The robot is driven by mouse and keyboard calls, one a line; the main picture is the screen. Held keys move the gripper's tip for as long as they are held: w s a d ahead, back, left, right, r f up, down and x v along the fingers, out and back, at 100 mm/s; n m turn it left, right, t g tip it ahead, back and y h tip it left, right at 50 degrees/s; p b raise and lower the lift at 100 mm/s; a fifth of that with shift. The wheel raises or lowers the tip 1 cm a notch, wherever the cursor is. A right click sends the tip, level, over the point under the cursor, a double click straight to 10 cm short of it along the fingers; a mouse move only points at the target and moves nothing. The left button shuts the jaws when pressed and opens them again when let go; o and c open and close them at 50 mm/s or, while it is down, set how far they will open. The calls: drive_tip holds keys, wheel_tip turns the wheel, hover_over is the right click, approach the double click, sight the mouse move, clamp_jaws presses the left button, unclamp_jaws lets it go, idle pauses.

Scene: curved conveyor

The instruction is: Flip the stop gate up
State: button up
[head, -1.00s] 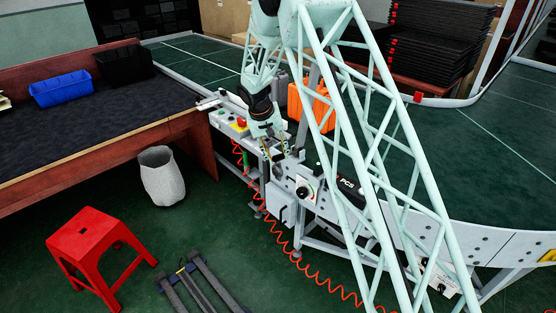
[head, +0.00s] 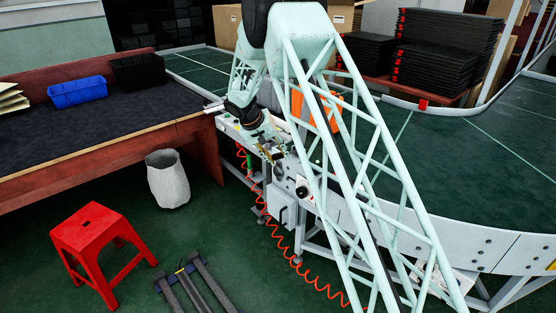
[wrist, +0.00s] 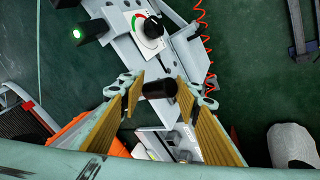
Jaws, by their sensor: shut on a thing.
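A black cylindrical grip (wrist: 158,89), apparently the stop gate's handle, lies between my gripper's ridged tan pads in the wrist view. My gripper (wrist: 160,97) is shut on it. In the head view my gripper (head: 271,156) is at the conveyor's near edge, tilted down to the right. The gate's plate and hinge are hard to make out, so its angle cannot be told.
A dial (wrist: 153,28) and a green-lit black part (wrist: 92,27) are on the conveyor frame. An orange case (head: 318,108) is behind my arm. A red coiled cable (head: 262,205) hangs below. A red stool (head: 92,232) and grey bin (head: 168,180) stand on the floor.

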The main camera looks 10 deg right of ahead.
drive_tip(key=shift+s+a+f, duration=0.15)
drive_tip(key=shift+a+f, duration=0.35)
drive_tip(key=shift+f, duration=0.05)
drive_tip(key=o, duration=0.7)
drive_tip(key=shift+o, duration=0.6)
drive_tip(key=shift+a+f, duration=0.1)
drive_tip(key=shift+a, duration=0.1)
drive_tip(key=shift+c, duration=0.4)
drive_tip(key=shift+w+d+r, duration=0.1)
drive_tip(key=shift+w+r, duration=0.1)
drive_tip(key=shift+r, duration=0.1)
drive_tip(key=shift+c, duration=0.3)
drive_tip(key=shift+r, duration=0.1)
drive_tip(key=shift+a+r, duration=0.2)
drive_tip(key=shift+r, duration=0.25)
drive_tip(key=v, duration=1)
drive_tip(key=shift+s+r, duration=0.25)
drive_tip(key=shift+r, duration=0.15)
